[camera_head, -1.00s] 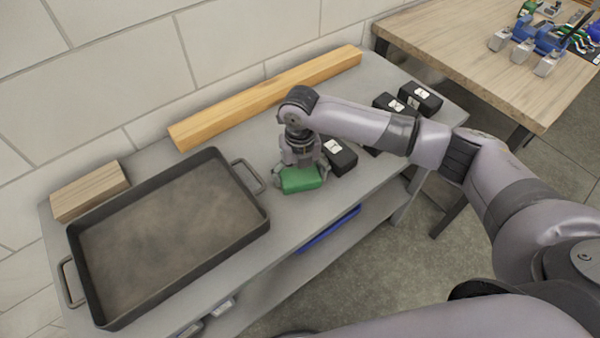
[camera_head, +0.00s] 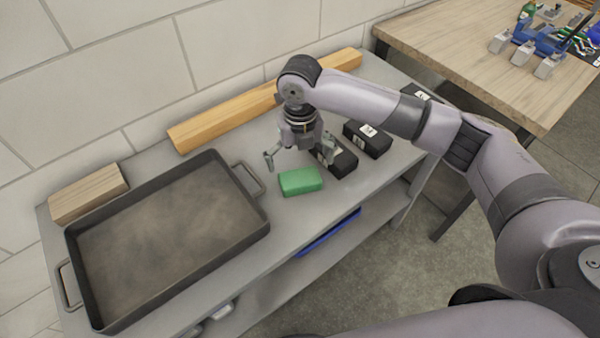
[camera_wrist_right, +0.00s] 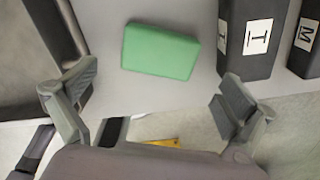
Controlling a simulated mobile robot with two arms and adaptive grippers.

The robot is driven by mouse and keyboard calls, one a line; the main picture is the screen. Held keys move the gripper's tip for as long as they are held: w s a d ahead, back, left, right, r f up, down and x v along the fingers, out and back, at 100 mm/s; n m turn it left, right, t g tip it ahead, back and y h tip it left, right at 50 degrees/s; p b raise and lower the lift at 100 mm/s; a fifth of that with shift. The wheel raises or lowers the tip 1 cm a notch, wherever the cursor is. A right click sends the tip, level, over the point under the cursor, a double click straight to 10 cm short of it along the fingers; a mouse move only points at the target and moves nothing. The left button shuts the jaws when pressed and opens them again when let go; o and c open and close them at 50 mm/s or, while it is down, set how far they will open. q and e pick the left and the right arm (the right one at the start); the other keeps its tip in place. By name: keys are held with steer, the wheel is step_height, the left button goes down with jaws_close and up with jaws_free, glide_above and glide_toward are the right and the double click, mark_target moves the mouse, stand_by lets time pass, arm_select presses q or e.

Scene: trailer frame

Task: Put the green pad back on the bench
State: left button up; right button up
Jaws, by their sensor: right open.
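The green pad (camera_head: 301,181) lies flat on the grey bench (camera_head: 265,280), between the tray's right handle and the black blocks. It also shows in the right wrist view (camera_wrist_right: 160,51), ahead of the fingers and touching neither. My right gripper (camera_head: 300,160) is open and empty, raised above and just behind the pad in the head view. Its spread fingers show in the right wrist view (camera_wrist_right: 155,95). My left gripper is not in view.
A dark tray (camera_head: 262,232) fills the bench's left part. Black labelled blocks (camera_head: 367,139) stand right of the pad; one (camera_head: 343,160) is close to my right finger. A long wooden beam (camera_head: 225,118) and a short wood block (camera_head: 88,192) lie along the wall.

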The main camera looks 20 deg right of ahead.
mark_target(300, 177)
step_height(300, 177, up, 6)
steer(key=shift+f, duration=0.15)
steer(key=shift+f, duration=0.1)
stand_by(0.5)
